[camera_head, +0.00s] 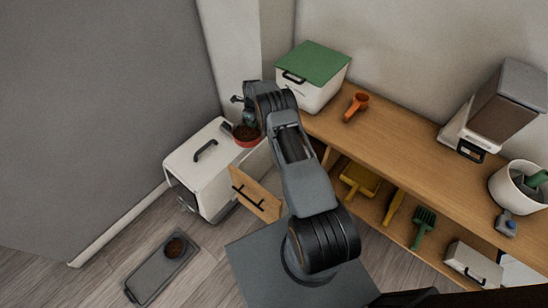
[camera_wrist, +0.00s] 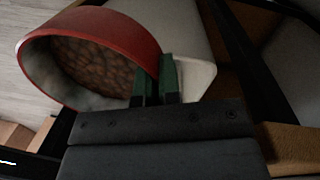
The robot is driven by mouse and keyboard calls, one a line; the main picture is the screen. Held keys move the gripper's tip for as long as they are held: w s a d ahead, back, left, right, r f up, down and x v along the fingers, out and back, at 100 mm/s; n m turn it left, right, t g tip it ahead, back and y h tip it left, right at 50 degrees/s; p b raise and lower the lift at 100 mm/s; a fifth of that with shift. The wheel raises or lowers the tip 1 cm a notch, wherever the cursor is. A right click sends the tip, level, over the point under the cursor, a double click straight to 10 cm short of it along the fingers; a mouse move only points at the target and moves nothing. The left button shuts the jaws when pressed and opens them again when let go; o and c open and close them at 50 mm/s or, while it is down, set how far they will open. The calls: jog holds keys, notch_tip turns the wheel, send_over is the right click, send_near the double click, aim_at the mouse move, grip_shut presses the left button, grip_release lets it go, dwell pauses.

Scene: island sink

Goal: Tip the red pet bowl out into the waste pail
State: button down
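The red pet bowl (camera_head: 248,142) is at the upper left of centre in the head view, with brown kibble in it. In the wrist view the bowl (camera_wrist: 125,27) fills the upper left, pale inside, and the kibble lies in it. My gripper (camera_wrist: 160,72) has its green-tipped fingers close on either side of the bowl's wall at the rim. In the head view my gripper (camera_head: 239,115) is at the bowl's far side and partly hidden by my wrist. A white pail (camera_head: 517,188) stands on the wooden bench at the far right; I cannot tell whether it is the waste pail.
A white pet carrier (camera_head: 190,165) is below and left of the bowl. A green-lidded box (camera_head: 312,75), orange scoop (camera_head: 357,106) and food dispenser (camera_head: 499,108) stand on the bench (camera_head: 405,135). A grey tray (camera_head: 150,277) with a brown round patch lies on the floor.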

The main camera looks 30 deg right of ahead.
jog(key=shift+s+r+p, duration=0.25)
jog(key=shift+r+p, duration=0.3)
jog(key=shift+p, duration=0.25)
jog(key=p, duration=0.2)
jog(key=s+t+p, duration=0.1)
jog(key=p, duration=0.1)
jog(key=shift+d+t+y+p, duration=0.25)
jog(key=shift+t+y+p, duration=0.05)
jog(key=s+t+p, duration=0.1)
jog(key=p, duration=0.2)
jog(key=shift+s+d+f+t+y, duration=0.35)
jog(key=shift+s+d+t+y, duration=0.05)
jog(key=shift+s+d+f+t+b, duration=0.25)
jog(key=shift+s+f+t+b, duration=0.15)
jog(key=shift+s+f+t, duration=0.1)
jog(key=shift+s+d+f+y+b, duration=0.15)
jog(key=shift+y+b, duration=0.15)
jog(key=shift+b, duration=0.3)
jog(key=s+r+t+b, duration=0.1)
jog(key=b, duration=0.3)
jog(key=s+d+r+t+y+b, duration=0.1)
jog(key=t+b, duration=0.1)
jog(key=b, duration=0.1)
jog(key=shift+s+r+b, duration=0.25)
jog(key=shift+s+b, duration=0.1)
jog(key=shift+s+d+r+t+y+b, duration=0.2)
jog(key=shift+s+r+t+y+b, duration=0.3)
jog(key=shift+b, duration=0.5)
